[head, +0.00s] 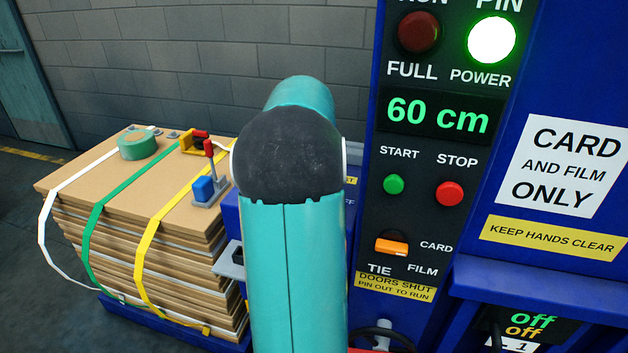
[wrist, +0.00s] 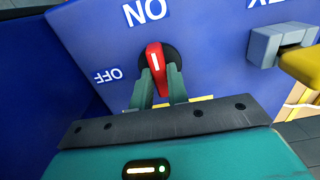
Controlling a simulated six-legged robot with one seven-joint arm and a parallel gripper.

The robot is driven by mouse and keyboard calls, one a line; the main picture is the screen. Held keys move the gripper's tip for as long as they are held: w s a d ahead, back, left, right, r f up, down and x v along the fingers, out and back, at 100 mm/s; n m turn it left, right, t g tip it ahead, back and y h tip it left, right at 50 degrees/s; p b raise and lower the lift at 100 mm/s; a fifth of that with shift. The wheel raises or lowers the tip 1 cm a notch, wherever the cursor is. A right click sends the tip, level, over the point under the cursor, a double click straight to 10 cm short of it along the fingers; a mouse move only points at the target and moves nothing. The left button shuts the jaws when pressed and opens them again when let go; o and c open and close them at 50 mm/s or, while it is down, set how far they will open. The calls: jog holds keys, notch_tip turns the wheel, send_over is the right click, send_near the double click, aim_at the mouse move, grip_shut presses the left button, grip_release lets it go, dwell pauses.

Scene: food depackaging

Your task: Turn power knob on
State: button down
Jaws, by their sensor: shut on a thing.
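The red power knob (wrist: 154,60) shows in the wrist view on a blue panel, with a white line on it. The line points up in the picture, toward the ON label (wrist: 146,11), which appears upside down. The OFF label (wrist: 107,75) is to the left. In the head view my arm hides the knob and gripper. The POWER lamp (head: 491,40) glows bright white-green there, and the display (head: 437,115) reads 60 cm in green.
The control panel has a green START button (head: 393,184), a red STOP button (head: 450,193) and an orange selector (head: 391,246). A strapped cardboard stack (head: 150,250) stands at the left. A yellow-ended fitting (wrist: 302,65) sticks out right of the knob.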

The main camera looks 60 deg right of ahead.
jog(key=c, duration=1.4)
grip_release()
jog(key=shift+o, duration=0.2)
notch_tip(320, 180, up, 14)
jog(key=shift+f, duration=0.1)
